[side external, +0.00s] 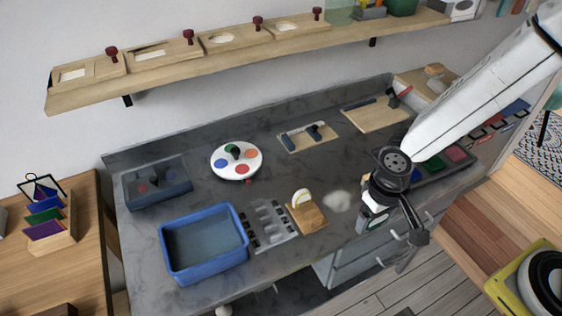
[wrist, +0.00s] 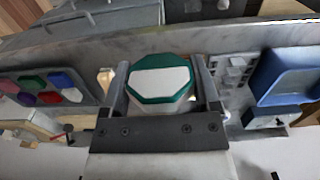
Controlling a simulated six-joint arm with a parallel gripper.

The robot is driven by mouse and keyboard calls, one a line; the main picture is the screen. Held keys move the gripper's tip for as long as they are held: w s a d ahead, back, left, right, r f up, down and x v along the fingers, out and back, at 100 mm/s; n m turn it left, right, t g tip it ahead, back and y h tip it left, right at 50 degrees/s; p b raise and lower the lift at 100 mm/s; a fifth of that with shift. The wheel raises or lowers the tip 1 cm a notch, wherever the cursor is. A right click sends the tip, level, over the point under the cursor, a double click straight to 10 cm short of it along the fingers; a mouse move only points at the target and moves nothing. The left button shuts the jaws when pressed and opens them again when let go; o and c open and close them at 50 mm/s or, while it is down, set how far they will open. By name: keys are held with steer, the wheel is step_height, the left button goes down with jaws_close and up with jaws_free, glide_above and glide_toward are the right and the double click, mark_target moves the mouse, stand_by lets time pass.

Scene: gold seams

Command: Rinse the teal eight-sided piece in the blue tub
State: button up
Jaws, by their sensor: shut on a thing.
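My gripper (side external: 376,216) is over the right front part of the grey counter in the side view. In the wrist view it is shut on the teal eight-sided piece (wrist: 160,77), which sits between the two fingers. The piece has a teal rim, a broad white patch across its face and a pale body below. In the side view the piece is too small and covered to make out clearly. The blue tub (side external: 212,271) stands at the left front of the counter with greyish water in it, well left of my gripper. It also shows at the right of the wrist view (wrist: 282,97).
Between tub and gripper are a grey slotted rack (side external: 266,222), a wooden block (side external: 309,217) with a pale ring-shaped thing, and a white patch (side external: 338,201). A round white palette (side external: 236,174) and a dark grey basin (side external: 160,196) lie behind. A shelf (side external: 230,57) runs along the wall.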

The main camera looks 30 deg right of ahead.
stand_by(0.4)
steer(key=w+a+n, duration=0.2)
steer(key=w+a, duration=0.9)
steer(key=a, duration=0.1)
steer(key=n, duration=0.2)
glide_above(222, 245)
steer(key=shift+f, duration=0.85)
steer(key=shift+f, duration=0.25)
steer(key=shift+f, duration=5.55)
steer(key=shift+d, duration=0.6)
steer(key=shift+a, duration=0.65)
